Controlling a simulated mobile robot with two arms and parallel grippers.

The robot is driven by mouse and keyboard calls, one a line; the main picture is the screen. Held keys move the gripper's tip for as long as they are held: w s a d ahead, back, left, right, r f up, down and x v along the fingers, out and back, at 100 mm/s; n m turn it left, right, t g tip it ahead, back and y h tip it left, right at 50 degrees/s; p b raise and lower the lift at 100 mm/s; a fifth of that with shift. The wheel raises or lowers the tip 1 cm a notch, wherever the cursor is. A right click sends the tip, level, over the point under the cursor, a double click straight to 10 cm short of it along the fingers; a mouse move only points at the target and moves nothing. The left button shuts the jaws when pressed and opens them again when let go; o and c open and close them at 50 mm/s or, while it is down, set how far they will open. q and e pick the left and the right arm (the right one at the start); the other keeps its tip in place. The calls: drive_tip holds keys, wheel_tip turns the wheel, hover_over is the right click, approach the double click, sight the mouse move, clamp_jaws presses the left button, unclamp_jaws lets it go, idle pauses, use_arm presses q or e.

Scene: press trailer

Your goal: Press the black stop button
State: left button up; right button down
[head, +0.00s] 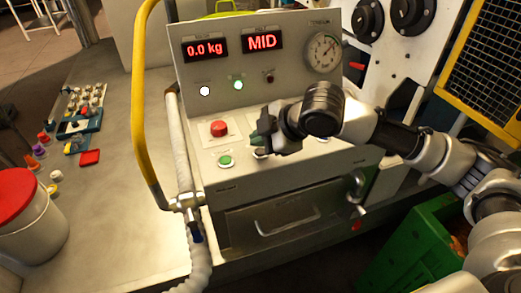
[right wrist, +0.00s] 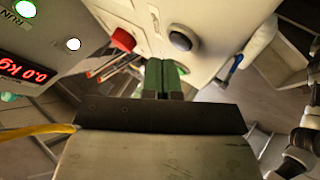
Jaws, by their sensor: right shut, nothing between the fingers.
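The grey press panel (head: 200,119) carries a red mushroom button (head: 219,129) and a green button (head: 225,161) below it. My right gripper (head: 262,139) is in front of the panel, to the right of these two. It is shut and empty, its green fingers together. In the right wrist view a black round button (right wrist: 183,38) with a pale ring shows just beyond the fingertips (right wrist: 164,65). The red button (right wrist: 122,40) is left of it. In the head view my gripper hides the black button. I cannot tell whether the fingers touch the panel.
Displays read 0.0 kg (head: 205,48) and MID (head: 262,41), beside a round gauge (head: 322,52). A yellow rail (head: 138,110) and pale hose (head: 180,150) run along the panel's left. A drawer handle (head: 287,220) is below, a green crate (head: 412,245) lower right.

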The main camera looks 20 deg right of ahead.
sight(260, 153)
drive_tip(key=shift+f, duration=0.15)
drive_tip(key=shift+f, duration=0.2)
idle(0.3)
drive_tip(key=shift+f, duration=0.45)
idle(0.7)
drive_tip(key=shift+p, duration=0.3)
drive_tip(key=shift+r+p, duration=0.8)
drive_tip(key=shift+p, duration=0.3)
wheel_tip(260, 153, up, 5)
drive_tip(key=p, duration=0.6)
drive_tip(key=shift+r, duration=0.1)
